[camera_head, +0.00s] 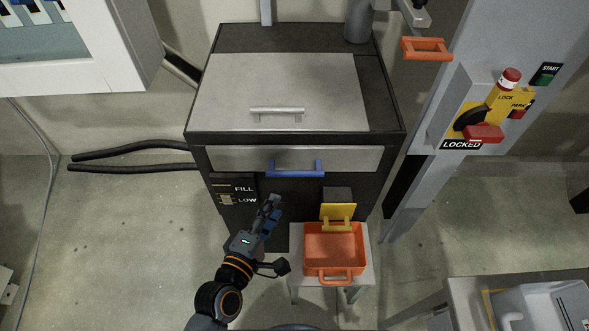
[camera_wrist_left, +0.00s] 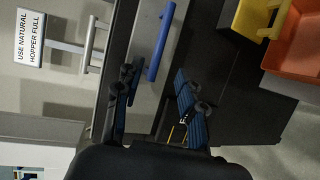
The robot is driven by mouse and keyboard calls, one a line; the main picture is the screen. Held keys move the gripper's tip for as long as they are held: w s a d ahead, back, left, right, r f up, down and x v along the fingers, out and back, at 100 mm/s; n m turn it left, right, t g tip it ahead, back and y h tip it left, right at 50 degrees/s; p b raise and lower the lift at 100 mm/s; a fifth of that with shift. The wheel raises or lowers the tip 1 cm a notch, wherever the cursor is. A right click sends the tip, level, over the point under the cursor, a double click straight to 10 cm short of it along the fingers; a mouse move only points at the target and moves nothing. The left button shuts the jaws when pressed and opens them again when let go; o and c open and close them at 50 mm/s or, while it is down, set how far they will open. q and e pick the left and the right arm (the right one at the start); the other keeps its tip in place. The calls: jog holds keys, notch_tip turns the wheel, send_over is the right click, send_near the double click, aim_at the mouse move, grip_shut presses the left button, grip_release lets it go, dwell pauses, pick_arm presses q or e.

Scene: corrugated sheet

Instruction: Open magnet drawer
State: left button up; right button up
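The magnet drawer (camera_head: 235,158) has a grey front panel across the upper front of the dark machine and looks flush with it. Its blue bar handle (camera_head: 295,173) is at the middle of the panel. My left gripper (camera_head: 271,203) is below and slightly left of the handle, apart from it. In the left wrist view, the two blue-padded fingers (camera_wrist_left: 157,80) are spread with nothing between them, and the blue handle (camera_wrist_left: 162,42) lies ahead of the gap. The grey drawer front (camera_wrist_left: 148,95) also shows there. My right gripper is in neither view.
An orange bin (camera_head: 333,250) stands on a small stand at lower right, below a yellow flap (camera_head: 338,214). The grey lid (camera_head: 280,90) with a metal handle tops the machine. A grey post with a lock switch (camera_head: 480,125) stands right.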

aim_at(294, 176)
pick_arm(q)
jog(key=x, duration=1.3)
jog(key=shift+w+d+f, duration=0.1)
jog(key=shift+w+f, duration=0.05)
jog(key=shift+w, duration=0.05)
jog(key=shift+c, duration=0.4)
grip_shut()
